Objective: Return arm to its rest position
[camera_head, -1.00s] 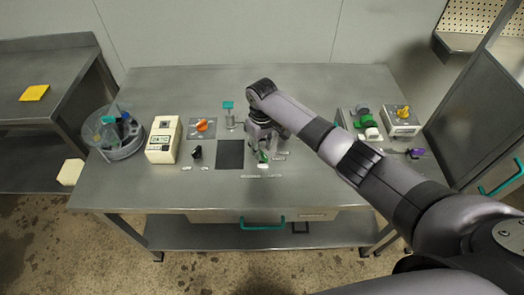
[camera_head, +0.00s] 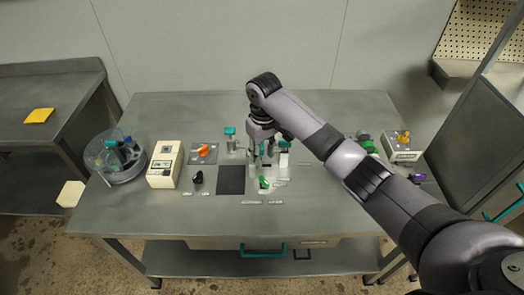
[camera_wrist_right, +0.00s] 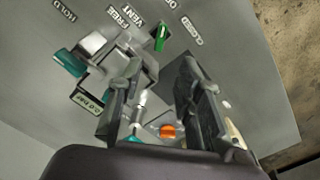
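My right arm reaches in from the right over the bench (camera_head: 330,215). Its right gripper (camera_head: 262,158) points down above the bench, behind a small green knob (camera_head: 264,183). In the right wrist view the two fingers (camera_wrist_right: 160,78) stand apart with nothing held between them. The green knob (camera_wrist_right: 160,38) lies just past the fingertips, apart from them, near the labels VENT and CLOSED. My left gripper is not in view.
A white and teal device (camera_wrist_right: 92,45) and a small readout (camera_wrist_right: 86,103) are close to the fingers. A cream box (camera_head: 163,165), an orange knob (camera_head: 203,149) and a clear round container (camera_head: 121,160) stand left. The bench front is clear.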

